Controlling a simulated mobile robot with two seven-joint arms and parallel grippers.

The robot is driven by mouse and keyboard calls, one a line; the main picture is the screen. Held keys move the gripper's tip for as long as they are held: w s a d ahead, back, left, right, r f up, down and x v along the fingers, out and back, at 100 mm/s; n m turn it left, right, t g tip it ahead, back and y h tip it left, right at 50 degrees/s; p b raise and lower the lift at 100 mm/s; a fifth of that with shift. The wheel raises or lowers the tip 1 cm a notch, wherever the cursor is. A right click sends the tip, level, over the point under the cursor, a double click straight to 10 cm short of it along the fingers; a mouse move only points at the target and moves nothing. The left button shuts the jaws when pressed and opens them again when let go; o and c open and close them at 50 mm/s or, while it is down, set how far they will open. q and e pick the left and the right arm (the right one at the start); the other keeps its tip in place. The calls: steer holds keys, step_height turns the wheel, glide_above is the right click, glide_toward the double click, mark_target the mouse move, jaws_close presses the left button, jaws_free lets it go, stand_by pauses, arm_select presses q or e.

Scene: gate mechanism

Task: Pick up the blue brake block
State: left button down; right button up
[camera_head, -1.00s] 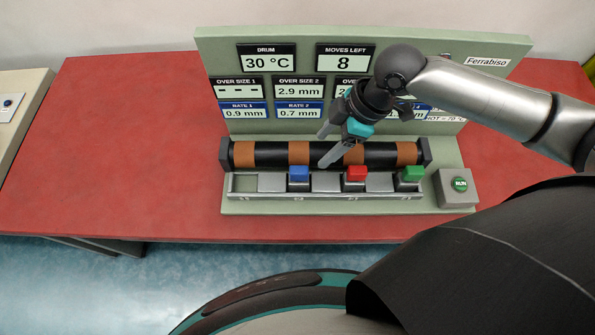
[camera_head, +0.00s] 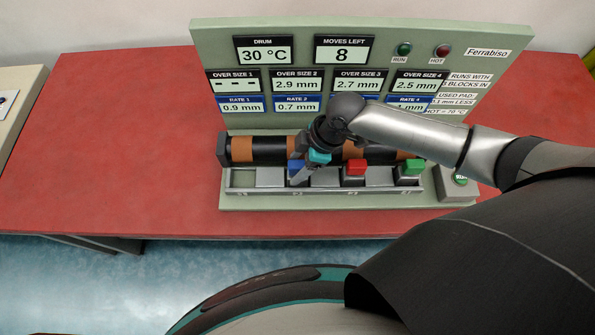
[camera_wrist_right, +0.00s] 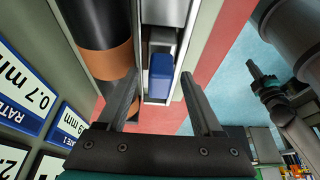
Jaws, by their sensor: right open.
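The blue brake block (camera_head: 293,168) sits in the second slot from the left of the metal rail (camera_head: 241,180) in front of the drum. My right gripper (camera_head: 299,174) is open over it and hides part of it. In the right wrist view the blue block (camera_wrist_right: 160,76) lies between the lines of the two open fingers (camera_wrist_right: 160,100), closer to the right one, just beyond the fingertips. I cannot see any contact. My left gripper is not in the head view.
A red block (camera_head: 355,168) and a green block (camera_head: 413,167) sit further right in the rail. The black drum with brown bands (camera_head: 243,150) lies right behind the rail. The display panel (camera_head: 210,45) stands behind, and a button box (camera_head: 458,186) stands at right.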

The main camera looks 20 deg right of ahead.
jaws_close()
stand_by(0.5)
stand_by(0.9)
